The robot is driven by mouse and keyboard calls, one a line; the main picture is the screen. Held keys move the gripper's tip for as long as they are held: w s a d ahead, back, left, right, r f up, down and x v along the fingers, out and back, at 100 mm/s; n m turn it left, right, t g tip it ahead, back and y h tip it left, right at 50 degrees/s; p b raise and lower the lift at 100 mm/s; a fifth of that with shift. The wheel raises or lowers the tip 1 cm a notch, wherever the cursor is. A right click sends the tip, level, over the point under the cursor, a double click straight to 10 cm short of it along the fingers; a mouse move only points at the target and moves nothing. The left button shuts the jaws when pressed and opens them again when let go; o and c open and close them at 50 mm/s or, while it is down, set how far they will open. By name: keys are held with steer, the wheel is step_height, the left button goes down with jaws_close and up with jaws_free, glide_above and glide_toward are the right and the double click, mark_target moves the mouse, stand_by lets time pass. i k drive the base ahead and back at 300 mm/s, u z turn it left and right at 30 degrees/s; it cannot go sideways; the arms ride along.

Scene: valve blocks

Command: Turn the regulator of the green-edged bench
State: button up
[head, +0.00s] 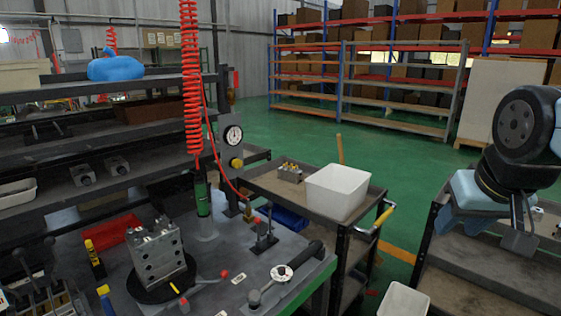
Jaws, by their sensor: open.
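The green-edged bench (317,278) stands in the lower middle of the head view, with a grey top. Toward its back stands a grey upright panel (229,182) carrying a round white-faced gauge (232,135). The regulator's yellow knob (237,163) sits just below the gauge, with a red hose beside it. My arm hangs at the right edge, over the right-hand cart. My gripper (482,230) is at its lower end, open, seen small and partly unclear. It is well to the right of the regulator and touches nothing on the bench.
A metal valve block (158,258) stands on a black round plate at the bench front, near a red tray (113,232) and levers. A coiled red hose (190,75) hangs beside the panel. A cart with a white bin (338,191) stands between bench and arm.

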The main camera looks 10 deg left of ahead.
mark_target(237, 164)
steer(key=u, duration=1)
steer(key=i, duration=0.1)
steer(key=z, duration=2)
steer(key=k, duration=0.9)
steer(key=u, duration=1.6)
steer(key=i, duration=1)
